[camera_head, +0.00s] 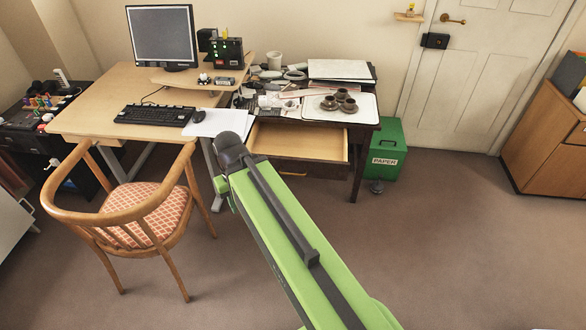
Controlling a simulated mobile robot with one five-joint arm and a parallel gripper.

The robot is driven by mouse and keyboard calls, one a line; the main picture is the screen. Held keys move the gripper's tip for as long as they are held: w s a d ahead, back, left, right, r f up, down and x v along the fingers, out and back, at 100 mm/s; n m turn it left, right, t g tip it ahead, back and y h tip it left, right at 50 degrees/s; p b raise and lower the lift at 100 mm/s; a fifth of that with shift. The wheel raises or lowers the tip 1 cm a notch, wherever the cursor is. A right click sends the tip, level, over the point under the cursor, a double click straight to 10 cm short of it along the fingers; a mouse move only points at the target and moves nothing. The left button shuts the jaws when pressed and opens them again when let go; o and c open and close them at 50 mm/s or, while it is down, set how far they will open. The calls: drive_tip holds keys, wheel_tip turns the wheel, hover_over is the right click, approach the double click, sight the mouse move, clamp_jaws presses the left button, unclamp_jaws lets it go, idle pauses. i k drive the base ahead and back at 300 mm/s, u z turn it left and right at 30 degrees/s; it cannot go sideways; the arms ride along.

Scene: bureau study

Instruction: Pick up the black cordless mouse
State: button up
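A small black rounded thing, which looks like the black cordless mouse (199,115), lies on the light wood desk (87,113). It is just right of the black keyboard (155,115) and beside the white papers (220,122). My green arm reaches up from the bottom right, and its dark end joint shows in front of the desk's right side, below and right of the mouse. The fingers of my gripper do not show, so I cannot see whether they hold anything.
A wooden armchair (150,205) stands before the desk. A dark side table with an open drawer (298,142) is at the right, bearing cups and clutter. A green paper bin (389,150) stands beside it. The floor at right is clear.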

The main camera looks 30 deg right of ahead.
sight(251, 85)
drive_tip(key=z, duration=2.3)
drive_tip(key=i, duration=3.35)
drive_tip(key=u, duration=1.6)
drive_tip(key=k, duration=0.15)
drive_tip(key=u, duration=2)
